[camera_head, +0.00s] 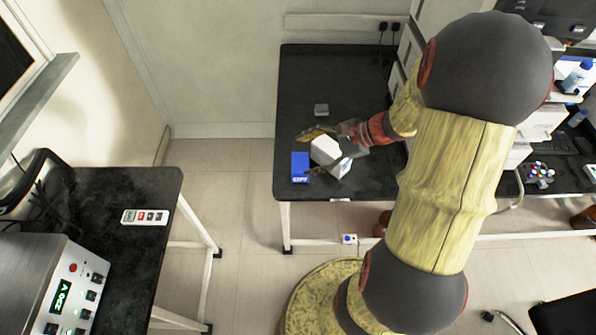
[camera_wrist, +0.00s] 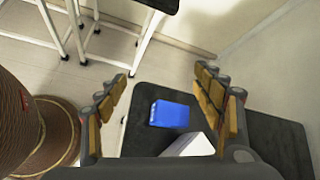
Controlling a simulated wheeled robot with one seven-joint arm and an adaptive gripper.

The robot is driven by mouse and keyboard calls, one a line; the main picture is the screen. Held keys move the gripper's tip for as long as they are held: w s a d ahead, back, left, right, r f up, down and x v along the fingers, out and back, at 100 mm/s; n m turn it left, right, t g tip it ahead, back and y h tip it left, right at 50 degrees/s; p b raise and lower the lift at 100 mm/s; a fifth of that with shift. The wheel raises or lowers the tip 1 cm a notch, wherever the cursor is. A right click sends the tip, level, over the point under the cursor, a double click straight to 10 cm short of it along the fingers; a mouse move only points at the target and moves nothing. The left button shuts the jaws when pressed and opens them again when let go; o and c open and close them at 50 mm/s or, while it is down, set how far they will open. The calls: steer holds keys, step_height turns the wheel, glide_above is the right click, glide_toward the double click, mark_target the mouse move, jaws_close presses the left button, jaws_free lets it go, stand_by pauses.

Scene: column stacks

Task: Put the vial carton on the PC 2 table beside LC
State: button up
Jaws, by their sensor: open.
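A white box (camera_head: 326,151) stands on the black table (camera_head: 345,85) near its front left part. A blue box (camera_head: 300,168) with white lettering lies just left of it. I cannot tell by label which of them is the vial carton. My gripper (camera_head: 305,154) is open, with its fingers on either side of the white box. In the wrist view the open fingers (camera_wrist: 161,73) spread wide. The white box (camera_wrist: 190,146) shows low between them, partly hidden by my gripper, and the blue box (camera_wrist: 169,114) lies just beyond it. Contact with the white box cannot be told.
A small grey object (camera_head: 321,110) lies behind the boxes. The table's back is mostly clear. At left, another black table (camera_head: 145,187) holds a metal instrument (camera_head: 50,290) and a small white-and-red device (camera_head: 145,217). A bench with a vial tray (camera_head: 537,173) stands at right.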

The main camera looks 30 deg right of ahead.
steer(key=s+a+r+n+g+h, duration=0.35)
steer(key=s+a+r+n, duration=0.5)
steer(key=a+n, duration=0.35)
steer(key=s+a+r+n+t+h, duration=0.1)
steer(key=s+r+n+h, duration=0.3)
steer(key=r+n, duration=0.4)
steer(key=shift+s+a+r+n+t, duration=0.35)
steer(key=shift+s+r+t, duration=0.2)
steer(key=shift+s, duration=0.35)
steer(key=shift+a, duration=0.1)
steer(key=shift+c, duration=1.1)
